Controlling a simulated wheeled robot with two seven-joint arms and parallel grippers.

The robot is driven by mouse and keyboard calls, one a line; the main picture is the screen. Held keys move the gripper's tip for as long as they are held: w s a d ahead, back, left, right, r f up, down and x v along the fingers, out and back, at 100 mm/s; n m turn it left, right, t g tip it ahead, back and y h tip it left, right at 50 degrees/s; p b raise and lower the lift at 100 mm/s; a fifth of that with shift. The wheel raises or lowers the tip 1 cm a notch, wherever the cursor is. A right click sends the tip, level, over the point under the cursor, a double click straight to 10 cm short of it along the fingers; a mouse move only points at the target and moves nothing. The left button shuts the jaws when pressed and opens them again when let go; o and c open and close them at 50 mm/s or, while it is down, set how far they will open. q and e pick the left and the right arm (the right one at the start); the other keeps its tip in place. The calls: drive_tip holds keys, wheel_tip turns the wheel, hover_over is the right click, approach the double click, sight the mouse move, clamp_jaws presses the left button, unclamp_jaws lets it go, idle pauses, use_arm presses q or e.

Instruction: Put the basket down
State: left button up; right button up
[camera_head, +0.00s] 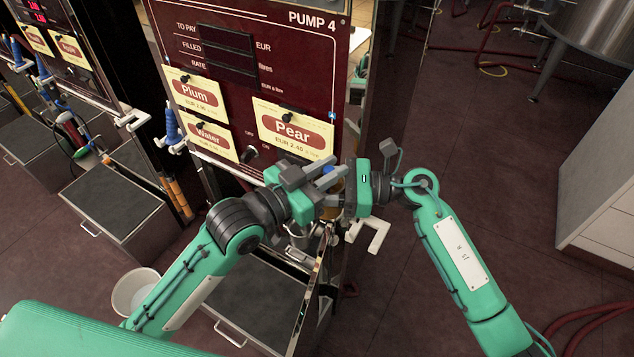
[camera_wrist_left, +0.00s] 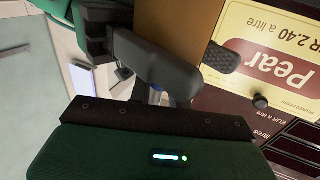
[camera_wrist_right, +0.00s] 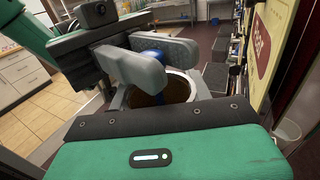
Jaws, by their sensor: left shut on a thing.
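A round container, brown inside with a pale rim (camera_wrist_right: 148,98), shows below the fingers in the right wrist view; I take it to be the basket. In the head view only a small tan part (camera_head: 337,188) shows between my grippers. A tan surface (camera_wrist_left: 178,30) fills the top of the left wrist view. My left gripper (camera_head: 325,174) is shut on a blue part (camera_wrist_right: 150,54) above the container, apparently its handle.
Pump 4 (camera_head: 305,60), with Plum, Water and Pear cards, stands directly behind my grippers. A white bracket (camera_head: 370,240) juts out at its right corner. A dark platform (camera_head: 250,300) lies below, with a white bucket (camera_head: 135,292) to its left. Open floor (camera_head: 450,120) lies right.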

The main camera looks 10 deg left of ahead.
drive_tip(key=c, duration=0.4)
use_arm(q)
drive_tip(key=o, duration=0.8)
use_arm(e)
drive_tip(key=shift+c, duration=0.2)
use_arm(q)
drive_tip(key=shift+s, duration=0.1)
